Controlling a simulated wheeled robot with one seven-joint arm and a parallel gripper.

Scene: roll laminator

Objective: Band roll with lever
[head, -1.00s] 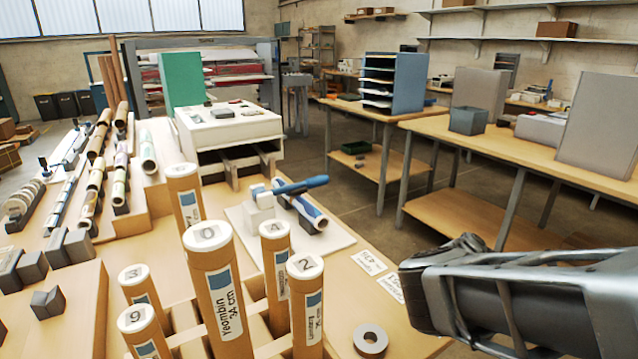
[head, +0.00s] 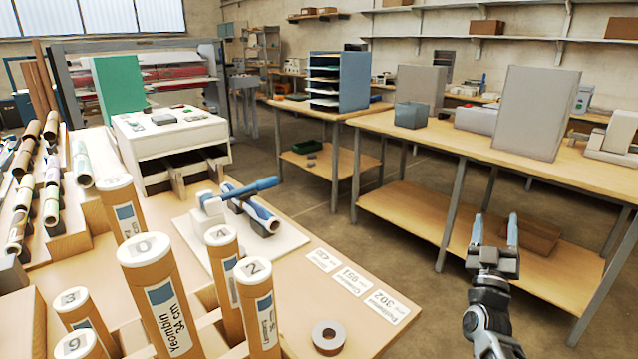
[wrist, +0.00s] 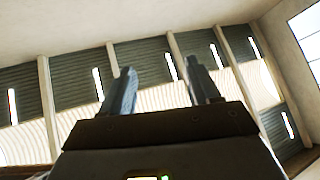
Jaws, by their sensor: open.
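The banding device (head: 212,208) sits on a white board (head: 290,238) on the wooden table, with its blue lever (head: 252,188) raised at a slant above it. A roll with a blue and white wrap (head: 262,215) lies in a dark cradle beside it. My gripper (head: 495,232) is at the right, away from the table, pointing up with its two fingers apart and nothing between them. The wrist view shows the same open fingers (wrist: 160,85) against the wall and ceiling. I cannot tell whether a band is on the roll.
Upright brown tubes with numbered white caps (head: 160,290) stand in the front rack. A grey ring (head: 330,337) and paper labels (head: 350,280) lie near the table's right edge. A white box (head: 170,140) stands behind.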

